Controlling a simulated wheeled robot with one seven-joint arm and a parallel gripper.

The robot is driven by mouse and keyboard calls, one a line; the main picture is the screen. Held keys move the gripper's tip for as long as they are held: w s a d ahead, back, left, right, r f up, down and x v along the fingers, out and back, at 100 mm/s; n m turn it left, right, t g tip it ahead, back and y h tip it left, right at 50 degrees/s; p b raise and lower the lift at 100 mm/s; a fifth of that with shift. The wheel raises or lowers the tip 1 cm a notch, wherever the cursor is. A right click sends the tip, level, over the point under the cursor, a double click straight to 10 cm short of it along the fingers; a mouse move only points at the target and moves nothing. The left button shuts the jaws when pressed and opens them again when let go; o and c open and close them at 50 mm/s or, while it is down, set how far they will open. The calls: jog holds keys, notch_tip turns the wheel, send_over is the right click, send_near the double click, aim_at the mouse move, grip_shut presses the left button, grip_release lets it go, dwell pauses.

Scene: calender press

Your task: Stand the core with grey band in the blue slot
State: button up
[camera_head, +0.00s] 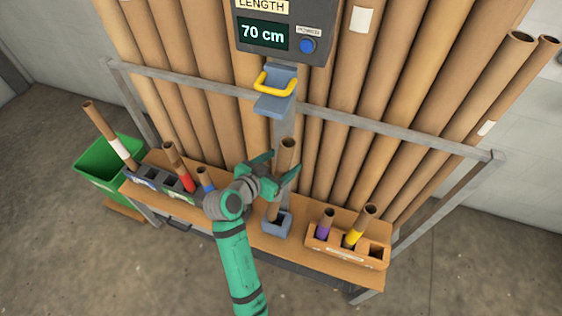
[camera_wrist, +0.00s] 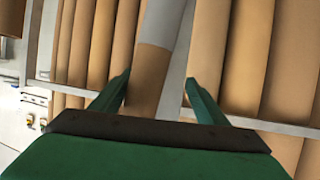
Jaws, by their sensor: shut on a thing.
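The core with the grey band (camera_wrist: 163,20) stands between the fingers of my gripper (camera_wrist: 157,92) in the wrist view. In the head view this brown core (camera_head: 287,158) is upright, held by my gripper (camera_head: 273,172), with its lower end at a blue-grey square socket (camera_head: 277,228) under the length gauge. I cannot tell whether it rests on the socket's floor. The grey band is hidden in the head view. At the left end of the bench a dark slotted rack (camera_head: 150,171) has a blue-marked front (camera_head: 141,181) and a green-marked one beside it.
A white-banded core (camera_head: 118,145) leans at the rack's left, by a green bin (camera_head: 90,160). Red-banded (camera_head: 187,182) and blue-banded (camera_head: 207,184) cores stand left of my arm. An orange crate (camera_head: 345,257) holds purple- and yellow-banded cores. The gauge (camera_head: 284,30) reads 70 cm. Tall tubes line the back.

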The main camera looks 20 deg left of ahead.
jog(key=v, duration=1.1)
jog(key=shift+w, duration=0.1)
jog(key=s+d+f+n+y, duration=0.25)
jog(key=s+d+f, duration=0.2)
jog(key=f, duration=0.25)
jog(key=s+d+f+n+y, duration=0.2)
jog(key=s+d+f+n, duration=0.15)
jog(key=d+f, duration=0.35)
jog(key=s+d+r+m+t, duration=0.1)
jog(key=s+d, duration=0.3)
jog(key=s, duration=0.6)
jog(key=s+d+r+m+t, duration=0.1)
jog(key=s+d+r, duration=0.3)
jog(key=s, duration=0.6)
jog(key=shift+s+d+r+m+t, duration=0.15)
jog(key=shift+s+r+m+t, duration=0.05)
jog(key=shift+s+m+t, duration=0.1)
jog(key=shift+h, duration=0.25)
